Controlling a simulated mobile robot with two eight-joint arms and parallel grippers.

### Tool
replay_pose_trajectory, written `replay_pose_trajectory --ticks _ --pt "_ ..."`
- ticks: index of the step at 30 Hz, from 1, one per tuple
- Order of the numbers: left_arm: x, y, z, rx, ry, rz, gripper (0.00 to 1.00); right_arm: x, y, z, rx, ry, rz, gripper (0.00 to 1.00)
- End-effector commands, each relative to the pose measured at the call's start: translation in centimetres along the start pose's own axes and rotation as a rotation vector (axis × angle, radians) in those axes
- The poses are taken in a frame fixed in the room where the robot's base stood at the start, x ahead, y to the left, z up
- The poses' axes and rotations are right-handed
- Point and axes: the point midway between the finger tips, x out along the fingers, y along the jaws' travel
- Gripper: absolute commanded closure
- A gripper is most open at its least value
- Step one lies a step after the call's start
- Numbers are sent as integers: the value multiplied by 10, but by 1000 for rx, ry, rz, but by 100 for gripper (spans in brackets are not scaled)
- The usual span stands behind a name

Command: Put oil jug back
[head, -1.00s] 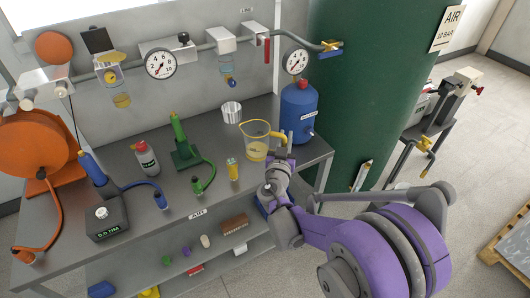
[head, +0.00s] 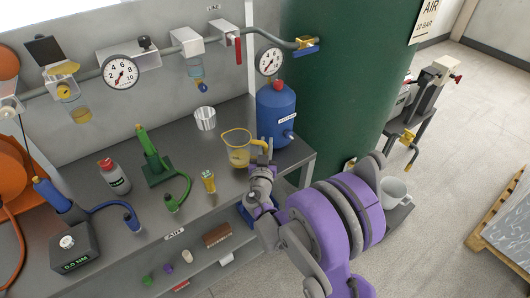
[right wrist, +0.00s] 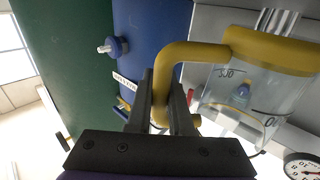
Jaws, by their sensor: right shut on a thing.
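The oil jug (head: 238,150) is a clear measuring jug with a yellow rim and handle and a little yellow oil in it. It is at the right part of the grey bench, left of the blue tank. My right gripper (head: 264,158) is at its handle. In the right wrist view the two dark fingers (right wrist: 161,105) are shut on the yellow handle, and the jug's clear body (right wrist: 240,92) is beside them. I cannot tell whether the jug's base touches the bench. My left gripper is not in view.
The blue tank (head: 276,115) stands close to the right of the jug. A metal cup (head: 205,118) is behind it. The grey bench (head: 190,205) has bare room in front.

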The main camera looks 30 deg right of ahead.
Motion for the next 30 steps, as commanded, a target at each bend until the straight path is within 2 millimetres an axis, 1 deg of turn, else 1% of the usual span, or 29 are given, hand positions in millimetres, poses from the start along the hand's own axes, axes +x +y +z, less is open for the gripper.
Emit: replay_pose_trajectory --ticks 3,6,13,17,18,22,23,30 --pt "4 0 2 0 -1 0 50 0 0 19 0 0 0 100" --pt "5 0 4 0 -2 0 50 0 0 30 0 0 0 100" --pt "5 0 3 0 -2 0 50 -1 0 31 0 0 0 100" --pt "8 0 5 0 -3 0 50 -1 0 35 0 0 0 100" --pt "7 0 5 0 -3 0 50 -1 0 35 0 0 0 78" --pt "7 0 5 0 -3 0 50 -1 0 34 0 0 0 54" --pt "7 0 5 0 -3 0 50 -1 0 34 0 0 0 51" --pt "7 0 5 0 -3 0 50 -1 0 34 0 0 0 51"
